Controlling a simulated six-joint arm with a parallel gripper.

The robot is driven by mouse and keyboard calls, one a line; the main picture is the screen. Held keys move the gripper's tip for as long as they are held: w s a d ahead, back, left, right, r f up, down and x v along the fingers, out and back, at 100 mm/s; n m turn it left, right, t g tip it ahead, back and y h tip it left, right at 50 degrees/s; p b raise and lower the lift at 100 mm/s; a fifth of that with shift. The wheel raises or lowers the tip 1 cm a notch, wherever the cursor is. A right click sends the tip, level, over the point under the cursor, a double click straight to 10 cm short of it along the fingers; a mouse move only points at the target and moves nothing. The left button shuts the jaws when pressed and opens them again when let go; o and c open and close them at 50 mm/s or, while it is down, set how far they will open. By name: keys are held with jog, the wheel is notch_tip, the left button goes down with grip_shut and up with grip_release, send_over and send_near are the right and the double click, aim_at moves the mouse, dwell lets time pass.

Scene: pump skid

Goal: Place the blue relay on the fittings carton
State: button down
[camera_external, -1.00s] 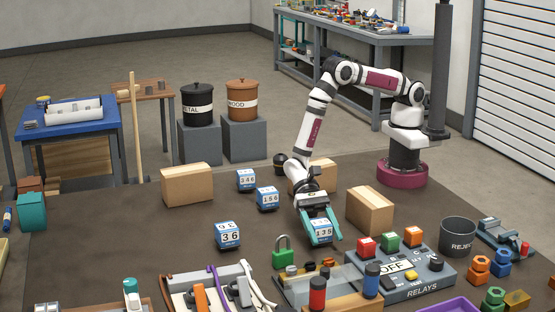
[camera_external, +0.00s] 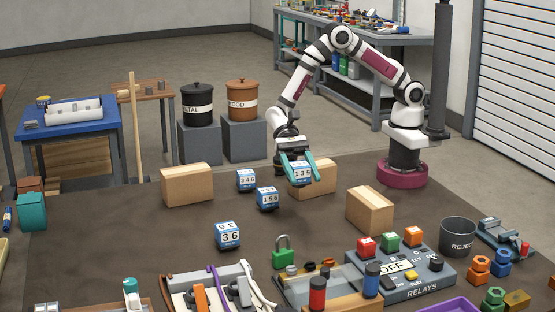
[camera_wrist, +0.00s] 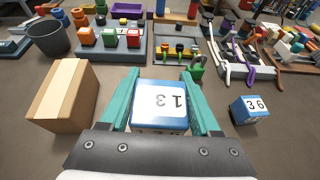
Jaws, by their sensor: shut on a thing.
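My gripper (camera_external: 300,180) is shut on a blue-and-white numbered block (camera_external: 302,171) showing 135, held in the air. In the wrist view the block (camera_wrist: 160,104) sits between the teal fingers. Three plain brown cartons stand on the table: a left one (camera_external: 187,186), a middle one (camera_external: 323,181) partly hidden behind the held block, and a right one (camera_external: 370,212). A carton also shows in the wrist view (camera_wrist: 62,98), left of my gripper. I cannot tell which is the fittings carton; no label is readable. No other part clearly reads as a blue relay.
Other numbered blocks stand on the table: 36 (camera_external: 228,235), 156 (camera_external: 267,198) and 346 (camera_external: 246,180). A grey RELAYS panel (camera_external: 420,290) with red, green and orange blocks, a green padlock (camera_external: 284,256) and a REJECT bin (camera_external: 458,236) are in front. The left-centre tabletop is clear.

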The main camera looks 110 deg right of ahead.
jog(key=w+d+r+m+t+h, duration=0.35)
jog(key=w+d+m+t, duration=0.25)
jog(key=w+d, duration=0.5)
jog(key=w+d+r+m+t+h, duration=0.35)
jog(key=w+d+m+t, duration=0.25)
jog(key=d, duration=0.9)
jog(key=d+r+m+h, duration=0.3)
jog(key=d+m+h, duration=0.25)
jog(key=d, duration=0.75)
send_over(184, 166)
jog(key=shift+t+h, duration=0.4)
jog(key=shift+h, duration=0.05)
jog(key=f, duration=0.7)
jog(key=shift+s+d+f, duration=0.1)
jog(key=shift+d, duration=0.15)
notch_tip(184, 166, down, 4)
jog(key=shift+a, duration=0.1)
